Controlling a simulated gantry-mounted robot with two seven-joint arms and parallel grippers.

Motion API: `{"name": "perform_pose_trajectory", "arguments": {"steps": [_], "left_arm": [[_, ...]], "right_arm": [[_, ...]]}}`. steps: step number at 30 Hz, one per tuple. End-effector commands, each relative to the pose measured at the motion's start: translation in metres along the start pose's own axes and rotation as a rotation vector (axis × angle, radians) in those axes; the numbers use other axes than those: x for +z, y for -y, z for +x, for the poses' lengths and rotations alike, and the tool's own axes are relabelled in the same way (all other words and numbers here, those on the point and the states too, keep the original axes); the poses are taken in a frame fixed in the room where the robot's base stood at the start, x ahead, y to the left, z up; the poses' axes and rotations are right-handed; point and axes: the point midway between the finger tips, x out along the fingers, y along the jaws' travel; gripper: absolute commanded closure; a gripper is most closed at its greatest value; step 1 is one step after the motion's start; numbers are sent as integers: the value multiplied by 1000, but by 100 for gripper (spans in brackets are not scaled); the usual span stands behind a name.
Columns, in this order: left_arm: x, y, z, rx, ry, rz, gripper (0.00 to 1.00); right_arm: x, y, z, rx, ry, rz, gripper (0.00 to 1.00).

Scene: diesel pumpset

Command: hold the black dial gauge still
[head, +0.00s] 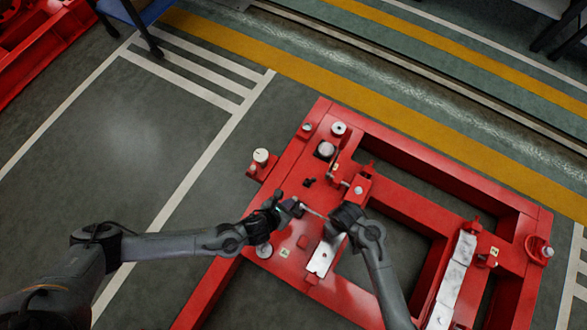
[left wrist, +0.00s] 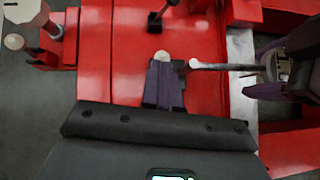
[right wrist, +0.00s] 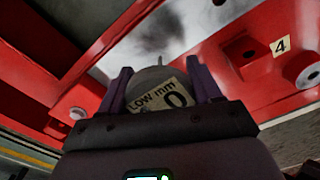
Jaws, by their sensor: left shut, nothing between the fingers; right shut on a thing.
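My right gripper (right wrist: 160,85) is shut on a rounded grey gauge (right wrist: 148,80) with a cream label reading "LOW mm" and "0". A thin stem points away from its far end. In the left wrist view the gauge (left wrist: 281,66) is partly hidden by the right gripper's fingers; a thin rod (left wrist: 230,66) reaches left from it. My left gripper (left wrist: 164,84) is shut and empty, close to the rod's tip. A pale round knob (left wrist: 161,56) shows just beyond its fingers. In the head view my left gripper (head: 299,207) and right gripper (head: 332,221) face each other above the red frame.
The red frame (head: 420,170) carries several knobs, a block with a lever (head: 355,185) and pale metal plates (head: 321,257). A "4" label (right wrist: 280,46) sits on red metal in the right wrist view. Open floor (head: 130,140) lies to the left.

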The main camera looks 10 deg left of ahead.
Motion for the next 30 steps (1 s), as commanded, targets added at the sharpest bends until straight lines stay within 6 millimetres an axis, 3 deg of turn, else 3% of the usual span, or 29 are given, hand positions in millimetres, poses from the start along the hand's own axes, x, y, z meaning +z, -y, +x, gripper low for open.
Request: {"name": "perform_pose_trajectory", "arguments": {"steps": [30], "left_arm": [[10, 0, -12, -1, 0, 1, 100]], "right_arm": [[0, 0, 0, 0, 0, -1, 100]]}}
